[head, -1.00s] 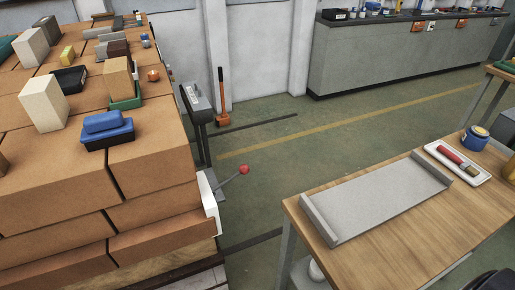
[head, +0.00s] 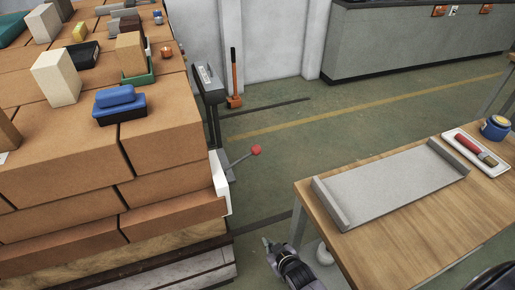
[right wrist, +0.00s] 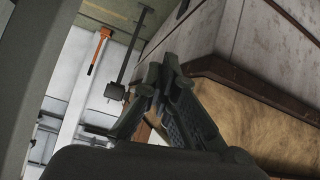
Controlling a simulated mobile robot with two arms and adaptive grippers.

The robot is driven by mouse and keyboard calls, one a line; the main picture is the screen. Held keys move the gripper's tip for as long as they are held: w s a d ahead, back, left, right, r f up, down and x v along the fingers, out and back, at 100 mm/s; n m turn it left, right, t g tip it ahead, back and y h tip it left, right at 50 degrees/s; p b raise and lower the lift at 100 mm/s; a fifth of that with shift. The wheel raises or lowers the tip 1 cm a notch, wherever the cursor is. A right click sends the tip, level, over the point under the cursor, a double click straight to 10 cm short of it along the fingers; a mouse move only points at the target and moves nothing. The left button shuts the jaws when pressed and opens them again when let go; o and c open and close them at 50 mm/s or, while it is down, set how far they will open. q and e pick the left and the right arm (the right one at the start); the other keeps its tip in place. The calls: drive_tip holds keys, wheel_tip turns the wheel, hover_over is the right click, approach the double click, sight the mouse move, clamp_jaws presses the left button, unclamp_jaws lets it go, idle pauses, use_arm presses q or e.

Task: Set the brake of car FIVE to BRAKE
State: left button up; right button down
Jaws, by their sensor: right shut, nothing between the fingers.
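The brake lever is a thin grey rod with a red knob (head: 256,150). It slants up and to the right from a white plate (head: 221,184) at the corner of the brick-loaded car (head: 75,255). No car number is readable. My right gripper (head: 268,243) is at the bottom centre of the head view, below the knob and apart from it. It is shut and empty. In the right wrist view its fingers (right wrist: 157,76) converge in front of the car's side (right wrist: 255,105), and the lever cannot be made out. My left gripper is not in view.
A wooden table (head: 405,235) with a grey tray (head: 390,185) stands close on the right. A post with a sign (head: 209,82) and an orange-handled tool (head: 234,75) stand behind the lever. Green floor (head: 290,140) lies open between car and table.

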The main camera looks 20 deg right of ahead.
drive_tip(key=w+d+r+t, duration=0.1)
drive_tip(key=w+r+t, duration=0.2)
drive_tip(key=r, duration=1.2)
drive_tip(key=w+r+t, duration=0.4)
drive_tip(key=w+r, duration=0.1)
drive_tip(key=r, duration=1.1)
drive_tip(key=shift+w+d+h+b, duration=0.25)
drive_tip(key=shift+d+h+b, duration=0.05)
drive_tip(key=shift+d+b, duration=0.1)
drive_tip(key=shift+r, duration=0.1)
hover_over(258, 147)
drive_tip(key=s+a, duration=0.2)
drive_tip(key=s, duration=0.1)
drive_tip(key=shift+w+d+f+p, duration=0.1)
drive_tip(key=shift+d+f, duration=0.05)
drive_tip(key=shift+f, duration=0.6)
drive_tip(key=shift+w+d+f+p, duration=0.1)
drive_tip(key=shift+d+f+p, duration=0.1)
drive_tip(key=shift+f, duration=0.5)
drive_tip(key=shift+w+d+f+p, duration=0.1)
drive_tip(key=shift+d+f, duration=0.05)
drive_tip(key=shift+f, duration=0.6)
drive_tip(key=shift+s+f, duration=0.1)
